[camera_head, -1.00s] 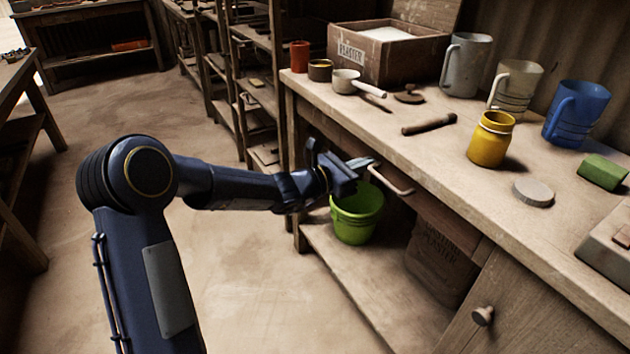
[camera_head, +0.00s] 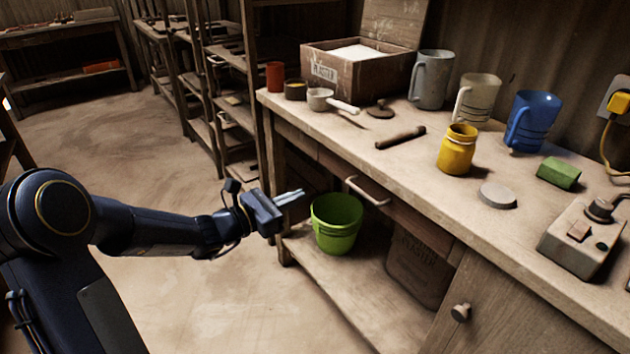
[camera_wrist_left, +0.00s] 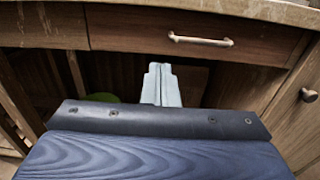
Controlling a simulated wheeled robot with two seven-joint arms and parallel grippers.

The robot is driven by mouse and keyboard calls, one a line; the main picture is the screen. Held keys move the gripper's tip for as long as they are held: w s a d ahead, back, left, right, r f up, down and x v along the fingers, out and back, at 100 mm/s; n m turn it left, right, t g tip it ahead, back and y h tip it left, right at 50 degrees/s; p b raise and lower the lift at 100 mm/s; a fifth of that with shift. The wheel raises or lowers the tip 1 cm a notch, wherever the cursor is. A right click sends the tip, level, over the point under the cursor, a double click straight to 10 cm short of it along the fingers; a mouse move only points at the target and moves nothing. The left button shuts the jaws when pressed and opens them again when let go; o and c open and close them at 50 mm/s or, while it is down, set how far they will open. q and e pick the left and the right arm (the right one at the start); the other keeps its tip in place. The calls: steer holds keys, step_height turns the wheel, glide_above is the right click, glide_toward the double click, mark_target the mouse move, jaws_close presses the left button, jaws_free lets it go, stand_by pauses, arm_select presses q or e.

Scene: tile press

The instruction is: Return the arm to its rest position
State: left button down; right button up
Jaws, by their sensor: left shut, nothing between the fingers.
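My left gripper (camera_head: 290,196) is in the head view, in front of the workbench (camera_head: 350,150), left of and a little above a green bucket (camera_head: 336,228) on the lower shelf. Its fingers are together and hold nothing. In the left wrist view the closed fingers (camera_wrist_left: 160,85) point toward the bench front, below a drawer (camera_wrist_left: 190,32) with a metal handle. My dark blue left arm reaches in from the left of the head view. My right gripper is in neither view.
The bench top holds a plaster box (camera_head: 355,72), several jugs, a yellow jar (camera_head: 457,150), a green block (camera_head: 558,173) and a grey device (camera_head: 583,240). The drawer handle (camera_head: 367,190) sticks out right of the gripper. The floor (camera_head: 130,110) at left is open.

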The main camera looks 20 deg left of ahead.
arm_select(q)
steer(key=s+d+r+m+g, duration=0.2)
steer(key=s+d+m+g, duration=0.2)
steer(key=s+m, duration=0.35)
steer(key=s+d+r+m+g, duration=0.1)
steer(key=s+d+m+g, duration=0.3)
steer(key=s+m, duration=0.4)
steer(key=s+a+f+m+y, duration=0.35)
steer(key=s+m, duration=0.25)
steer(key=s, duration=0.2)
steer(key=s+a+f+m+y, duration=0.3)
steer(key=s+m+y, duration=0.15)
steer(key=s, duration=0.35)
step_height(320, 180, up, 26)
steer(key=p, duration=2.6)
steer(key=shift+m+g+h, duration=0.3)
steer(key=shift+m+h, duration=0.1)
